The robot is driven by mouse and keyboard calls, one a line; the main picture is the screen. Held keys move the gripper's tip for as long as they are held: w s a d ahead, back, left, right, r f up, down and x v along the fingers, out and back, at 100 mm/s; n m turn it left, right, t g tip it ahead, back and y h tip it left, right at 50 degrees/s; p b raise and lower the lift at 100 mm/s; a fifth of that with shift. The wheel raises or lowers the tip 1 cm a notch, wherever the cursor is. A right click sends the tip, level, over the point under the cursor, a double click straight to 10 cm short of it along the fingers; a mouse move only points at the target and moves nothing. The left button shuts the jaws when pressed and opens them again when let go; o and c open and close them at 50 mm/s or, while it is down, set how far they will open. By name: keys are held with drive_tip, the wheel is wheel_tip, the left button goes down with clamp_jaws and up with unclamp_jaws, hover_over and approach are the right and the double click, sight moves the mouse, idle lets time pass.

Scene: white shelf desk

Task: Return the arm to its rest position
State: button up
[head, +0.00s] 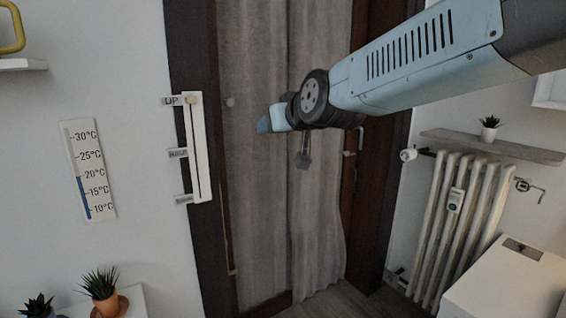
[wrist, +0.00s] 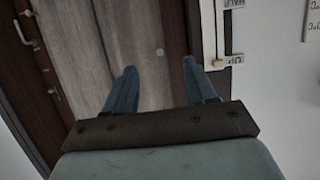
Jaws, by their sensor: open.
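My arm reaches in from the upper right in the head view, in front of the grey curtain (head: 255,190). My gripper (wrist: 160,78) shows in the wrist view with its two blue fingers spread apart and nothing between them. In the head view only a blue finger part of it shows beyond the black wrist joint, and the rest is hidden. The fingers are apart from the white slider panel (head: 202,165) with the UP label, which stands left of them in the head view. The slider knob (head: 194,98) is at the panel's top, beside UP.
A radiator (head: 450,220) with a small shelf (head: 500,147) above it stands at the right. A white cabinet (head: 520,285) is at the lower right. A thermometer (head: 90,170) hangs on the left wall. Potted plants (head: 102,290) stand at the lower left.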

drive_tip(key=s+d+f+m+g+h, duration=0.2)
drive_tip(key=s+d+f, duration=0.2)
drive_tip(key=s+d, duration=0.2)
drive_tip(key=s+d+f+m+g+h, duration=0.2)
drive_tip(key=s+d+f, duration=0.2)
drive_tip(key=s+d, duration=0.3)
drive_tip(key=s+d+f+m+g+h, duration=0.1)
drive_tip(key=s+d+f, duration=0.3)
drive_tip(key=d, duration=0.9)
drive_tip(key=s+g+h, duration=0.1)
drive_tip(key=s, duration=0.2)
drive_tip(key=shift+s+d+f+m+g+h, duration=0.2)
drive_tip(key=shift+f+m+g+h, duration=0.1)
drive_tip(key=shift+m+g, duration=0.1)
drive_tip(key=shift+c, duration=0.2)
idle(0.4)
